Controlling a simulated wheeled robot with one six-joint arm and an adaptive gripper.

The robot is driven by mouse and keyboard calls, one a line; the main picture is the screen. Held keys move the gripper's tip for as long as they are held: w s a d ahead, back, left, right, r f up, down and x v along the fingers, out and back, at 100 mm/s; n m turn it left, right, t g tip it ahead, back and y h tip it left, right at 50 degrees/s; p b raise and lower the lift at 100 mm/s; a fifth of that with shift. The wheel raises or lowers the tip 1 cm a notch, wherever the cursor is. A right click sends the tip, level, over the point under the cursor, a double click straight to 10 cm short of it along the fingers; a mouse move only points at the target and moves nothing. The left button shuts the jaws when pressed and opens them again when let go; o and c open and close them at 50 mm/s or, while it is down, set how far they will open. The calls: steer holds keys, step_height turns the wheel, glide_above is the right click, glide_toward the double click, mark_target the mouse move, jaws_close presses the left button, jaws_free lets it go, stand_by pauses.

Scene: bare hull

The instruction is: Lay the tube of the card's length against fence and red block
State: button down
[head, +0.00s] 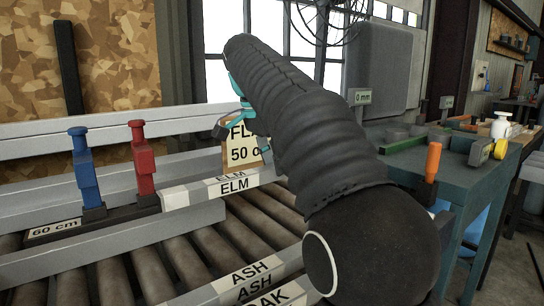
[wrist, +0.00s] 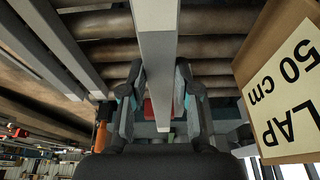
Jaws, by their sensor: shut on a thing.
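A card reading "50 cm" (head: 245,156) stands upright behind the roller bed; it looms at the right of the wrist view (wrist: 285,85). My gripper (wrist: 160,105) is shut on a pale grey tube (wrist: 157,50), which runs up between its fingers in the wrist view. In the head view my arm hides most of the grip. The red block (head: 143,165) and a blue block (head: 85,175) stand upright on a dark bar labelled "60 cm". A grey rail, seemingly the fence (head: 50,195), lies behind them. I cannot tell whether the held tube touches anything.
A white-ended piece marked ELM (head: 190,194) lies right of the red block. Pieces marked ASH (head: 250,275) and OAK lie at the front. Rollers (head: 185,260) fill the space between. A blue-grey workbench (head: 450,180) with tools stands at right.

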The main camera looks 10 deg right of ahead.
steer(key=shift+s+f, duration=0.1)
steer(key=shift+f, duration=1.75)
steer(key=shift+f+b, duration=2)
steer(key=shift+f, duration=0.05)
steer(key=shift+w+a+p, duration=0.2)
steer(key=shift+w+p, duration=0.2)
steer(key=shift+w, duration=0.05)
steer(key=shift+w+a+p, duration=0.2)
steer(key=shift+w+p, duration=0.15)
steer(key=shift+w, duration=0.1)
steer(key=shift+w+d+p, duration=0.2)
steer(key=shift+d, duration=0.3)
steer(key=shift+w+d+p, duration=0.2)
steer(key=shift+d, duration=0.3)
steer(key=c, duration=0.8)
jaws_free()
steer(key=shift+o, duration=0.2)
steer(key=shift+r, duration=0.1)
steer(key=w+v, duration=0.1)
steer(key=v, duration=0.6)
steer(key=shift+s+r, duration=0.15)
steer(key=shift+s, duration=0.4)
